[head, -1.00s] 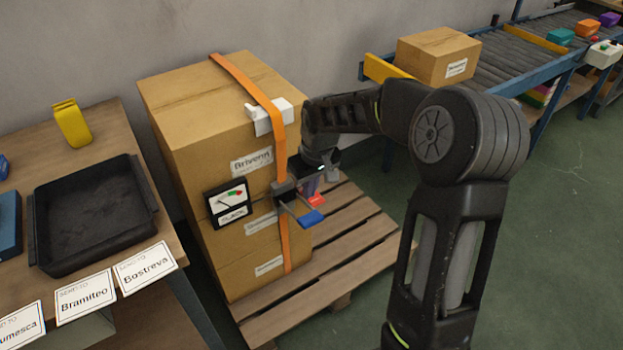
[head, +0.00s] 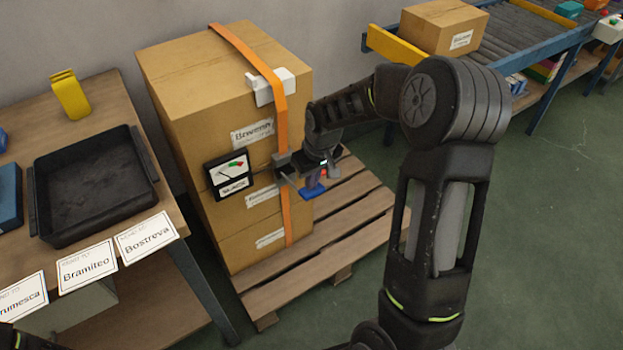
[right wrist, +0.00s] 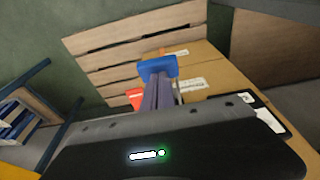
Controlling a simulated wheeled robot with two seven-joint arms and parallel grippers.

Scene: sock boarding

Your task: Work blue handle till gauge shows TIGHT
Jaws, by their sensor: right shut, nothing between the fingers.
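The blue handle (head: 312,190) sticks out from the ratchet (head: 287,160) on the orange strap (head: 283,120) around the stacked cartons (head: 190,90). The gauge (head: 229,176) on the carton front reads SLACK. My right gripper (head: 312,178) is shut and points down at the handle's blue end from above. In the right wrist view its closed fingers reach to the blue handle end (right wrist: 157,67); whether they touch it I cannot tell. My left gripper is out of view.
The cartons stand on a wooden pallet (head: 360,215). A white corner protector (head: 270,88) sits under the strap at the top edge. A table with a black tray (head: 60,235) is at left. A conveyor (head: 520,50) with a carton (head: 440,27) is at the back right. Floor at right is clear.

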